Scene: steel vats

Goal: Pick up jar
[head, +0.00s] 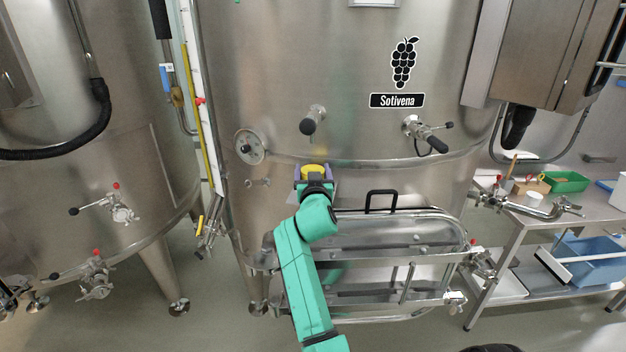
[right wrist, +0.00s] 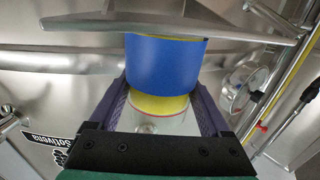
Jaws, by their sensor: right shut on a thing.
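The jar has a yellow lid (head: 314,170) that shows in the head view, in front of the big steel vat. In the right wrist view the jar (right wrist: 165,62) has a wide blue band with yellow edges and a clear part nearest the palm. My right gripper (head: 314,177) is shut on the jar, with a purple finger on each side of it. Most of the jar is hidden by the gripper in the head view. Whether its far end touches anything is unclear. My left gripper is not in view.
A steel table (head: 580,213) holds a green bin (head: 566,182). Another vat (head: 80,160) stands left.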

